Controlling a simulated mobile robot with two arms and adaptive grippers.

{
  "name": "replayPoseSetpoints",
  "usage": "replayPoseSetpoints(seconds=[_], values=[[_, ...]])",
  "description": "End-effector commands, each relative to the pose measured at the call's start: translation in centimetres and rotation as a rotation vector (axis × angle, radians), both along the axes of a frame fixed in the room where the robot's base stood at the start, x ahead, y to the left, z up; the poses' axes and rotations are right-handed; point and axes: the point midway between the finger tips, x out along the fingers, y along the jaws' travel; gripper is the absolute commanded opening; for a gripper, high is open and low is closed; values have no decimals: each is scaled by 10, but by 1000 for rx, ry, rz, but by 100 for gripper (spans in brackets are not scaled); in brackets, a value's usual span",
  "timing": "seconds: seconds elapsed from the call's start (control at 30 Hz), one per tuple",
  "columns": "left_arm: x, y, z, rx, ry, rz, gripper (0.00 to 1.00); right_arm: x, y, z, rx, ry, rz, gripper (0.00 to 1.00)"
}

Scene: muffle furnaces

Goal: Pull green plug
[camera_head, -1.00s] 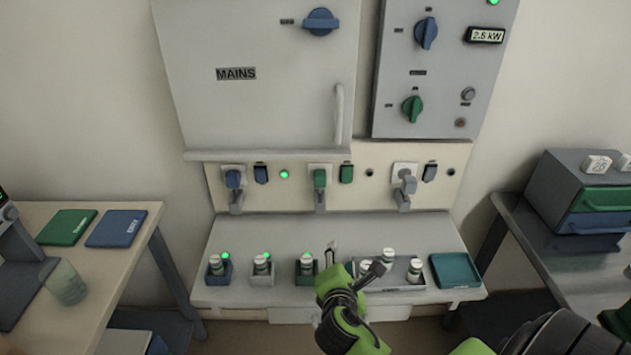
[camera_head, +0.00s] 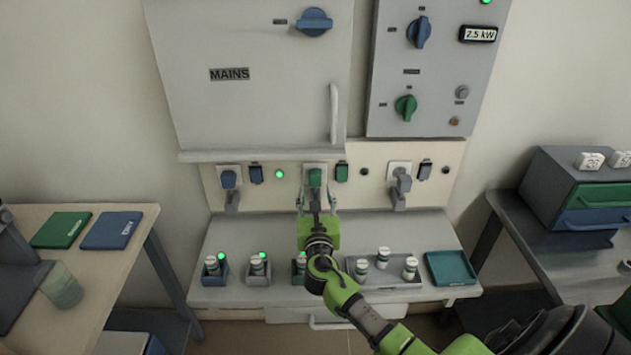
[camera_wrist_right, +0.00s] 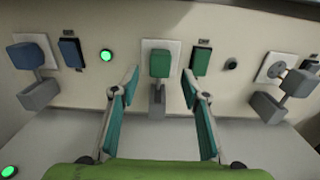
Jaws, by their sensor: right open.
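The green plug (camera_head: 315,178) sits in the middle wall socket below the MAINS cabinet. In the right wrist view the green plug (camera_wrist_right: 160,64) is upright in its white socket plate, with a grey cord part below it. My right gripper (camera_head: 315,197) reaches up to the plug from below. In the wrist view its two teal-padded fingers (camera_wrist_right: 160,85) are wide apart, one on each side of the plug and not touching it. My left gripper is not in view.
A blue plug (camera_head: 229,179) is to the left and a grey plug (camera_head: 403,182) to the right. A green switch (camera_head: 341,172) stands close beside the green plug.

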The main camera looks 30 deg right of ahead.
Motion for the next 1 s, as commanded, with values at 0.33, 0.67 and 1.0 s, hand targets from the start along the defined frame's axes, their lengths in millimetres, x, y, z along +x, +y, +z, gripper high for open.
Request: replayPoseSetpoints(seconds=[0.33,0.67,1.0], values=[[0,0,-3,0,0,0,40,45,-29,0,3,-2,-2,42],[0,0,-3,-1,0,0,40,52,-32,0,3,-1,-1,42],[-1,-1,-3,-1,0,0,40,51,-32,0,3,-1,-1,0]])
